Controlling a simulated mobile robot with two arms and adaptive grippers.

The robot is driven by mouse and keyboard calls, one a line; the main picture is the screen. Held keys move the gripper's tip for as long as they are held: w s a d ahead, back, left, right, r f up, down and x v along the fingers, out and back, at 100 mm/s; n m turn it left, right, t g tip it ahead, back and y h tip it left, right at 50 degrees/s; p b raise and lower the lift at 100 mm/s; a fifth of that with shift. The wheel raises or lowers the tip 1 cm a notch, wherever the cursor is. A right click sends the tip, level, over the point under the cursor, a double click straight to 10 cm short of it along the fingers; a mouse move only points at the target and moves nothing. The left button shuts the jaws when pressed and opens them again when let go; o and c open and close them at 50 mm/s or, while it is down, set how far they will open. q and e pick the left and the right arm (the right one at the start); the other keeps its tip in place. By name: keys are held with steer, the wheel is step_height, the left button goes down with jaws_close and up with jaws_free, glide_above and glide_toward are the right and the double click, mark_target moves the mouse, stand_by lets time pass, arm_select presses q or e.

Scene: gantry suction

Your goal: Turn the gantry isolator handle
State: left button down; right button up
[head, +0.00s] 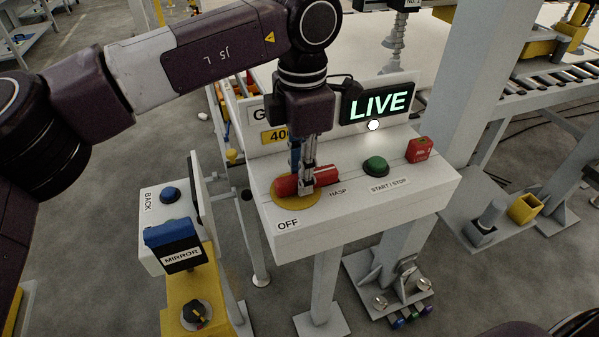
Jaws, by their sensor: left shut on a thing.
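The isolator handle (322,176) is a red bar on a round yellow plate (283,201), on the sloped top of a white control box (350,225). It lies roughly crosswise, pointing right toward the HASP label. My left gripper (304,188) reaches down from above and is shut on the handle, hiding its middle. The OFF label (288,224) sits below the plate. A sign behind the box (377,104) is lit and reads LIVE. My right gripper is not in view.
A green START/STOP button (375,166) and a red padlock-like block (419,149) stand right of the handle. A box marked BACK and MIRROR (150,226) stands at the left. A grey post (459,100) rises at the right.

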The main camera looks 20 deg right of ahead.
arm_select(q)
steer(key=c, duration=1.8)
jaws_free()
steer(key=shift+a, duration=0.1)
steer(key=shift+o, duration=0.2)
steer(key=shift+r, duration=0.1)
step_height(320, 180, up, 12)
